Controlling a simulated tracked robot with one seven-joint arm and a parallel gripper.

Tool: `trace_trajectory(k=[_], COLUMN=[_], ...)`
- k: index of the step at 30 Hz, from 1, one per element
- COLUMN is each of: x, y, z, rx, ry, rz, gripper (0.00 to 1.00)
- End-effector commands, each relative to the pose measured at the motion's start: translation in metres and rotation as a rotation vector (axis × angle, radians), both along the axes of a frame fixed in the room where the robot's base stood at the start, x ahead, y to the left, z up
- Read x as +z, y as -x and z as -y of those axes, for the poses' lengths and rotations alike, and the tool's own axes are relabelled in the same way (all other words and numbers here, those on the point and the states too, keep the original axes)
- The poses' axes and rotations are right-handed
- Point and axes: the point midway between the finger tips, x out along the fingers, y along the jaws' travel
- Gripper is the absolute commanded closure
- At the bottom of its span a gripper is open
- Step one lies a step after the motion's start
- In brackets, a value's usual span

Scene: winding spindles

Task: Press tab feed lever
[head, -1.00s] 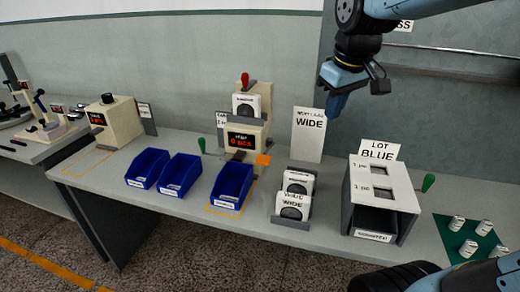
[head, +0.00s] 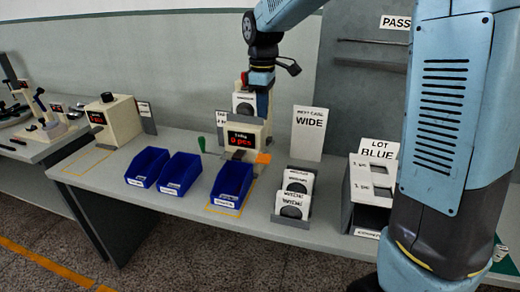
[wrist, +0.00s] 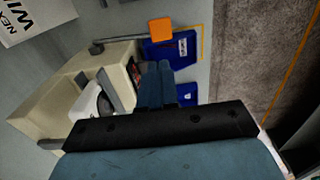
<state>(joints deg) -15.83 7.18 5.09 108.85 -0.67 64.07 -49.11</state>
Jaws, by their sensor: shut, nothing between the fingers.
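The beige dispenser (head: 253,133) stands at the back of the bench with a lit red display. An orange paddle (head: 263,158) sits at its lower right; in the wrist view the paddle (wrist: 161,30) is on the end of a grey rod. A red-knobbed lever (head: 244,77) on top is mostly hidden by my arm. No lever is labelled as the tab feed lever that I can read. My gripper (head: 263,108) is shut and empty, pointing down at the dispenser's upper right. Its fingers (wrist: 157,84) are apart from the orange paddle in the wrist view.
Blue bins (head: 232,184) stand in front of the dispenser. A white WIDE card (head: 309,134), a rack of white boxes (head: 295,193) and a LOT BLUE station (head: 366,185) are to the right. A green-handled lever (head: 201,144) stands left of the dispenser.

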Motion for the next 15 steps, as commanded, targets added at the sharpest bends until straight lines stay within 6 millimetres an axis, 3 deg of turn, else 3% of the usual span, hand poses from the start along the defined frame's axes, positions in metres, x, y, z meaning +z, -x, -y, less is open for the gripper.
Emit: trace_trajectory(k=[9,15], x=[-0.002,-0.02], y=[0.0,0.001], z=[0.001,0.001], rx=[-0.002,-0.003], ry=[0.0,0.001], rz=[0.0,-0.001], gripper=[1.0,1.0])
